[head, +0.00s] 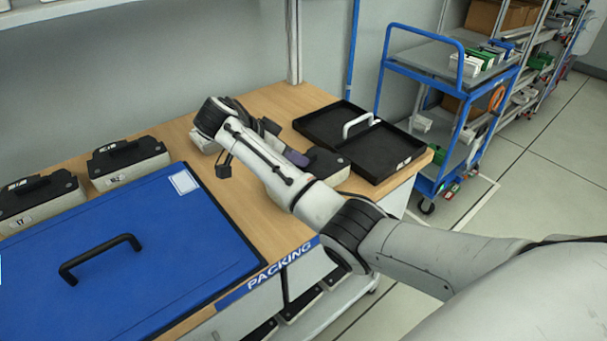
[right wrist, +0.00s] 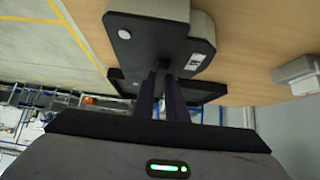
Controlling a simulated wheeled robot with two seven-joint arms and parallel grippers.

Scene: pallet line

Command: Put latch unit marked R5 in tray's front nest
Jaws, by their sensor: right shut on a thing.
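My right gripper (head: 297,156) is shut on a latch unit (head: 328,168) with a black top and pale body, beside the tray over the wooden table. In the right wrist view the fingers (right wrist: 165,78) close on the middle of this unit (right wrist: 125,42); its small white label is too small to read. I cannot tell whether it touches the table. The black tray (head: 372,178) has two nests and a white handle between them; both nests look empty. My left gripper is out of view.
A blue lid with a black handle (head: 150,245) covers the front left. A blue cart (head: 430,62) stands beyond the tray.

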